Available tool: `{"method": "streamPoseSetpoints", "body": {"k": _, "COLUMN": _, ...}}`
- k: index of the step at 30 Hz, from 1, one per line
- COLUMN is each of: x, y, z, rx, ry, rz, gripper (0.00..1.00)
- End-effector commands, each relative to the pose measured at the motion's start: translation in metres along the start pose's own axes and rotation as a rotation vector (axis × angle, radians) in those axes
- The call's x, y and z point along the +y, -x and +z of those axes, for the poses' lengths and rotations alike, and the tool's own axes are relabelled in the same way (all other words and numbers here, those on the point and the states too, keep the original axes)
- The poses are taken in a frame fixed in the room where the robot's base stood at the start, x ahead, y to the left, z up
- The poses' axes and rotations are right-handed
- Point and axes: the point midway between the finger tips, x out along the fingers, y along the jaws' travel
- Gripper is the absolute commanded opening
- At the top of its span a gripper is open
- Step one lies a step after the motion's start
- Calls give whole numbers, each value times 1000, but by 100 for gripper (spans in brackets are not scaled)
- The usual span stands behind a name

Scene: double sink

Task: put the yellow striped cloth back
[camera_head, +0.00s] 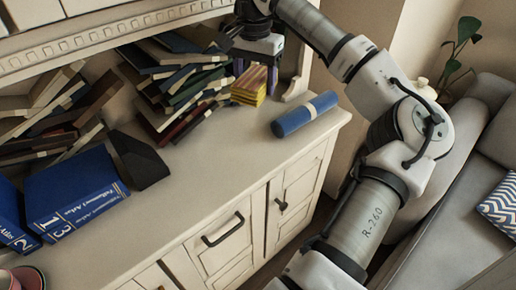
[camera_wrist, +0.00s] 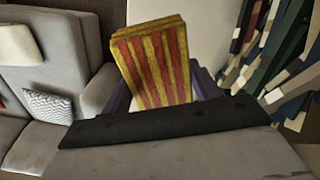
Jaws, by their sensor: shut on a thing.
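The yellow striped cloth (camera_head: 249,86) is a folded block with red stripes, at the back right of the cabinet top in the head view. My gripper (camera_head: 257,68) is above and at it, shut on the cloth. In the wrist view the cloth (camera_wrist: 155,62) stands up between the purple fingers of my gripper (camera_wrist: 160,92), and its lower end is hidden behind the dark gripper body. I cannot tell whether the cloth touches the cabinet top.
Stacked books (camera_head: 178,78) lean just left of the cloth. A blue rolled item (camera_head: 304,114) lies to its right near the cabinet edge. Large blue books (camera_head: 75,190) and a black bookend (camera_head: 138,160) stand at left. The middle of the cabinet top (camera_head: 220,160) is clear. A grey sofa (camera_head: 450,230) is at right.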

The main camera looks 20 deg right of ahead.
Motion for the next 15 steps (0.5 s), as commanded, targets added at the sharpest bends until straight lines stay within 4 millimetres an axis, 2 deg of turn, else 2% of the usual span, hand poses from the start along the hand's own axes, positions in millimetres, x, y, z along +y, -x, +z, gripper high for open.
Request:
{"method": "streamPoseSetpoints", "body": {"k": 2, "x": 1, "y": -6, "z": 0, "rx": -1, "ry": 2, "rz": 0, "gripper": 40}}
{"method": "streamPoseSetpoints", "body": {"k": 5, "x": 1, "y": -24, "z": 0, "rx": -5, "ry": 4, "rz": 1, "gripper": 40}}
{"method": "streamPoseSetpoints", "body": {"k": 15, "x": 1, "y": -114, "z": 1, "rx": -5, "ry": 3, "rz": -1, "gripper": 40}}
